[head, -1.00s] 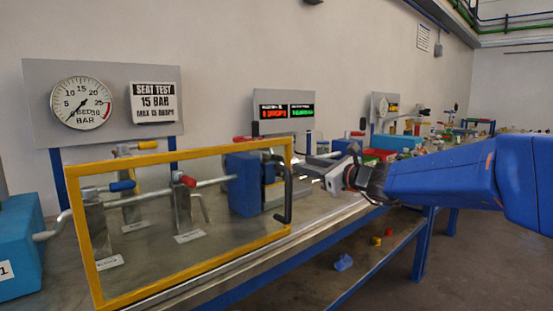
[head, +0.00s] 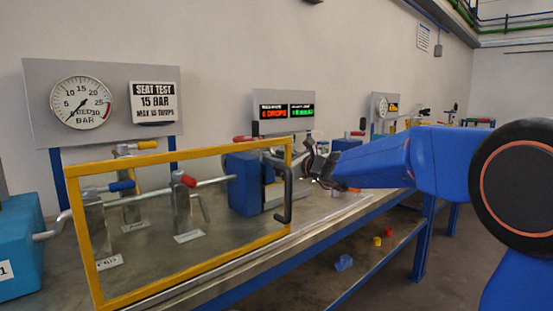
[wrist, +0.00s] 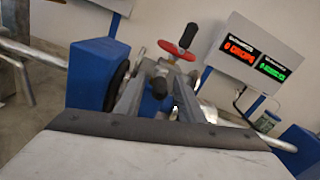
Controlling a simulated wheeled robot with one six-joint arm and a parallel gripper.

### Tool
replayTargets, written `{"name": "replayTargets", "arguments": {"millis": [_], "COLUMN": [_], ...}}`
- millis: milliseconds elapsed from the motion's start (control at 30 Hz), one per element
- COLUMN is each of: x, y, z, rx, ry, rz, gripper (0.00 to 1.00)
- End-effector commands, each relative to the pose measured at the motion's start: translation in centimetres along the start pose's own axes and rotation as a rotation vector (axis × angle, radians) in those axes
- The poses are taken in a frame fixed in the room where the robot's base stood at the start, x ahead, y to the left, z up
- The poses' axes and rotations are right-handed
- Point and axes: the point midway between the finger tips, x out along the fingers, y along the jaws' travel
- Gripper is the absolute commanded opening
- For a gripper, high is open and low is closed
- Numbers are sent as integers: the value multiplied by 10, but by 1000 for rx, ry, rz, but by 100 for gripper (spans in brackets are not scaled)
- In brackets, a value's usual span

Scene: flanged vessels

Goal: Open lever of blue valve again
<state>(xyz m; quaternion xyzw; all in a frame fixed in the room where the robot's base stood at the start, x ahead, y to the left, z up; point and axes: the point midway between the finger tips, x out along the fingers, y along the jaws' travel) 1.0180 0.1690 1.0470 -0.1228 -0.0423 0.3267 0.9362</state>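In the head view a blue-gripped lever (head: 122,185) sits on a valve behind the clear guard with the yellow frame. My gripper (head: 312,168) is just right of the guard, beside the big blue block (head: 243,182), well away from that lever. In the wrist view my gripper's two grey fingers (wrist: 158,98) stand apart. Between and beyond them show a small blue body (wrist: 153,106) and a black-tipped stub (wrist: 160,86); whether they touch a finger I cannot tell. The blue block also shows at left in the wrist view (wrist: 92,75).
The yellow-framed guard (head: 180,155) with its black handle (head: 287,195) stands along the bench front. A red-gripped lever (head: 186,180) is behind it. A red handwheel (wrist: 178,50) lies beyond my fingers. A display panel (head: 287,111) stands at the back.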

Motion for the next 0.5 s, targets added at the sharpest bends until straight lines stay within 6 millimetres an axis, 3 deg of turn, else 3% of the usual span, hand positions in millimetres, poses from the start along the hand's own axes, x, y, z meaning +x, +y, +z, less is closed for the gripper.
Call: {"name": "replayTargets", "arguments": {"millis": [267,400,500], "x": [1,1,1], "y": [0,0,0], "z": [0,0,0], "rx": [0,0,0], "ry": [0,0,0], "rz": [0,0,0], "gripper": [35,2,0]}}
